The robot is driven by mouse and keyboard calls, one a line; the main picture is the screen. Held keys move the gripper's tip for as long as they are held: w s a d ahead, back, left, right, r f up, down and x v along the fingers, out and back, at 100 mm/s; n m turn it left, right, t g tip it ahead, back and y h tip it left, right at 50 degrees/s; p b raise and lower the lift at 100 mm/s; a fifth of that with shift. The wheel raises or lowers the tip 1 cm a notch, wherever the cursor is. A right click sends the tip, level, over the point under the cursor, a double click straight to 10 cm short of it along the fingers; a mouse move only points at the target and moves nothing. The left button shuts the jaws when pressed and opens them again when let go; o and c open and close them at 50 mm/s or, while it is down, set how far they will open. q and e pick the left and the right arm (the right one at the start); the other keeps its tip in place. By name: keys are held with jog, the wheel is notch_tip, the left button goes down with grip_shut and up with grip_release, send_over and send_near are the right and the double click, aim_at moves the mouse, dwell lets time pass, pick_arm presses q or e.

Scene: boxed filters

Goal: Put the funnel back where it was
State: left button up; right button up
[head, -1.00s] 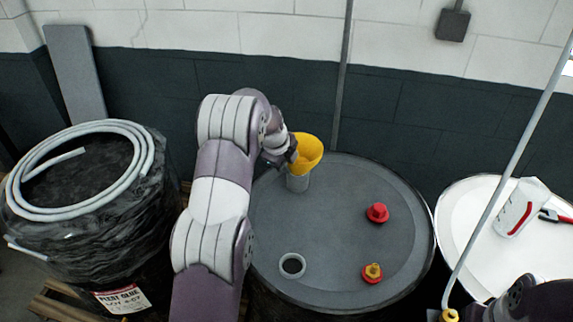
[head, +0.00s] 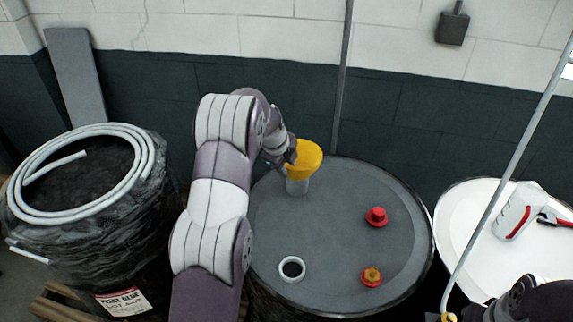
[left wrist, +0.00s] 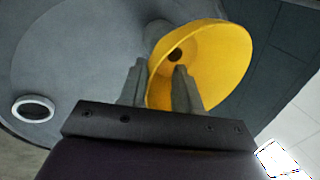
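The yellow funnel (head: 305,157) is in the grey upright tube (head: 297,186) on the grey drum lid (head: 330,235), near the lid's back left. My left gripper (head: 289,155) is at the funnel's left rim. In the left wrist view, the funnel (left wrist: 215,65) shows its inside and a dark hole. My left gripper's fingers (left wrist: 160,85) are spread apart with the near rim between them, one finger outside and one inside the mouth. Part of my right arm shows at the bottom right; its fingertips cannot be made out.
The lid carries a white-rimmed hole (head: 292,269), a red cap (head: 376,216) and a red and brass fitting (head: 371,276). A wrapped drum with a coiled hose (head: 140,150) stands left. A white drum (head: 465,215) with a bottle (head: 517,212) stands right. A slanted rod crosses before it.

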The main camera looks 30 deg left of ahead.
pick_arm(q)
jog(key=d+b+v, duration=0.1)
jog(key=b+v, duration=0.2)
jog(key=v, duration=0.8)
jog(key=s+d+f+n+g, duration=0.1)
jog(key=s+d+f+n, duration=0.2)
jog(key=s+n, duration=0.3)
jog(key=s+d+f+n+g, duration=0.1)
jog(key=s+d+f+n, duration=0.2)
jog(key=s+d+n, duration=0.3)
jog(key=s+d+f+n+g, duration=0.1)
jog(key=s+d+f+n, duration=0.3)
jog(key=s, duration=0.9)
jog(key=d+n, duration=0.1)
jog(key=n, duration=0.2)
jog(key=shift+s+y, duration=0.3)
jog(key=shift+s, duration=0.1)
jog(key=shift+f, duration=0.1)
